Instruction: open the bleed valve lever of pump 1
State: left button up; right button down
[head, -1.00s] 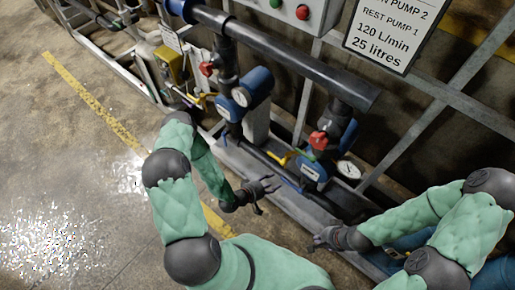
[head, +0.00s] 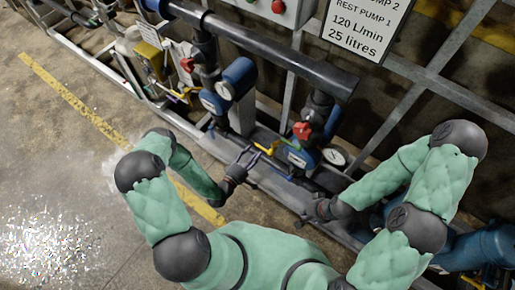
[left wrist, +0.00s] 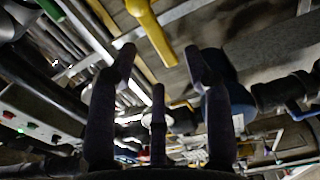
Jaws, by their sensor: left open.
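A yellow lever (head: 266,147) sits beside a blue pump body (head: 298,156) with a red valve handle (head: 302,130) above it. My left gripper (head: 251,154) is open, its fingers close to this lever on its left. A yellow lever also shows large in the left wrist view (left wrist: 150,30), ahead of and between the spread fingers; contact is not visible. Another pump with a red handle (head: 187,65) stands further left. I cannot tell from the labels which one is pump 1. My right gripper (head: 310,215) hangs low to the right, its fingers small and unclear.
A dark horizontal pipe (head: 270,52) and a grey metal frame run behind the pumps. A sign (head: 366,25) names rest pump 1. A round white gauge (head: 335,157) sits right of the nearer pump. The floor left of the yellow line (head: 75,95) is clear.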

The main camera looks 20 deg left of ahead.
aim_at(259, 147)
pick_arm(q)
jog(key=shift+x, duration=2)
grip_shut()
